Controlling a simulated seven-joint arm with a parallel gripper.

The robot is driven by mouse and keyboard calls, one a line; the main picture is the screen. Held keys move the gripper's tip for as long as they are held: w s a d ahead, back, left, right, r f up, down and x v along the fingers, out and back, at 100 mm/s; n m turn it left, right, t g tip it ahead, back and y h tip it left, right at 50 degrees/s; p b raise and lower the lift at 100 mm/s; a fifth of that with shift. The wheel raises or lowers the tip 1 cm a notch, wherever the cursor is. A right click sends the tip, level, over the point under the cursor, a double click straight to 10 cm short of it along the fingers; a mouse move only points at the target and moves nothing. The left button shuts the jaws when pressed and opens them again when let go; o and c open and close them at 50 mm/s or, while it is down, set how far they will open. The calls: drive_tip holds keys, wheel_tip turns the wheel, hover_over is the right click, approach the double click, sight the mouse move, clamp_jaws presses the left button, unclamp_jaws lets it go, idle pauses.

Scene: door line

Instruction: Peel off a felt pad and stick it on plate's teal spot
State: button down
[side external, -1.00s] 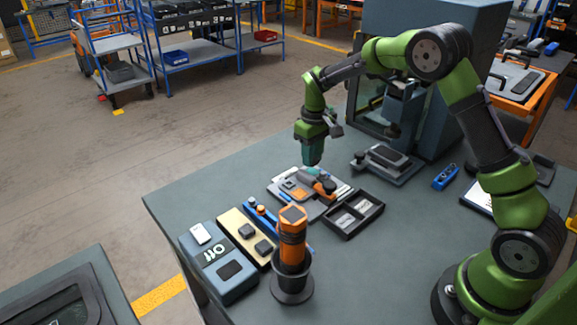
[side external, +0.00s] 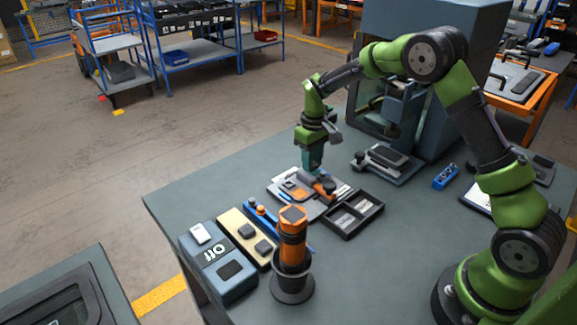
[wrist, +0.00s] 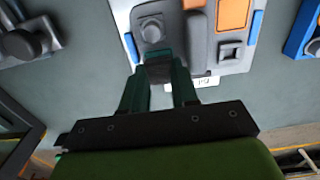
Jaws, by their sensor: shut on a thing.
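My gripper (side external: 313,167) is low over the light grey plate (side external: 275,188) on the bench in the side view. In the wrist view my gripper (wrist: 160,68) has its two teal fingers shut on a small dark piece (wrist: 158,73), which looks like a felt pad. The plate (wrist: 203,81) shows there with a round knob and an orange square. A thin teal patch (wrist: 157,54) shows just beyond the dark piece, probably part of the teal spot. Whether the piece touches the plate is not clear.
A black two-part tray (side external: 355,213) with pale sheets lies right of the plate. An orange-and-black tool in a stand (side external: 293,245), a blue-grey box (side external: 222,262) and a wooden block strip (side external: 246,237) stand in front. A dark fixture (side external: 386,163) is behind right.

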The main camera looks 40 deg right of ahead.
drive_tip(key=shift+f, duration=0.65)
idle(1.2)
drive_tip(key=c, duration=0.8)
unclamp_jaws()
drive_tip(key=shift+a, duration=0.1)
drive_tip(key=shift+r, duration=0.1)
drive_tip(key=r, duration=1.6)
drive_tip(key=shift+d+r, duration=0.2)
drive_tip(key=shift+r, duration=0.15)
